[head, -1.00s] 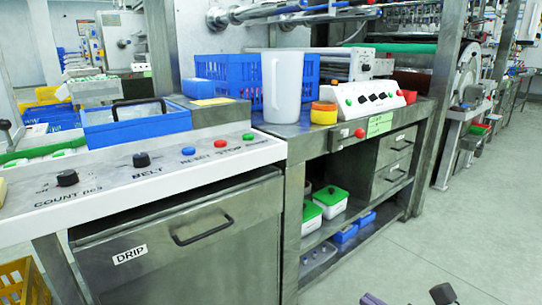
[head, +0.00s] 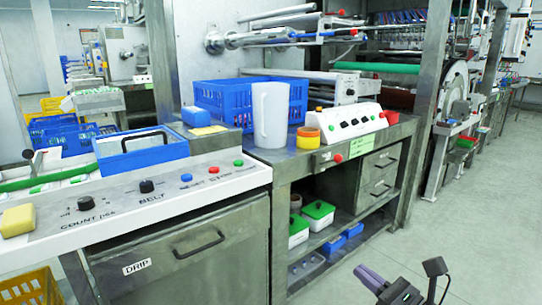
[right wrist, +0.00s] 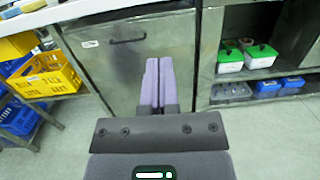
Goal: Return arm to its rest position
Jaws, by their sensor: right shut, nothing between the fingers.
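My right gripper (head: 372,281) shows at the bottom right of the head view, over the floor and in front of the bench. In the right wrist view its two purple fingers (right wrist: 156,82) lie together, shut and empty, pointing toward the grey drip cabinet (right wrist: 125,65). The fingers look clear of the bench. My left gripper is not in view.
The metal bench carries a white jug (head: 270,115), a blue crate (head: 222,103) and a white control box (head: 349,123). The control panel (head: 150,200) has knobs and buttons. Green-lidded boxes (head: 318,214) stand on the lower shelf. The floor (head: 470,230) at right is clear.

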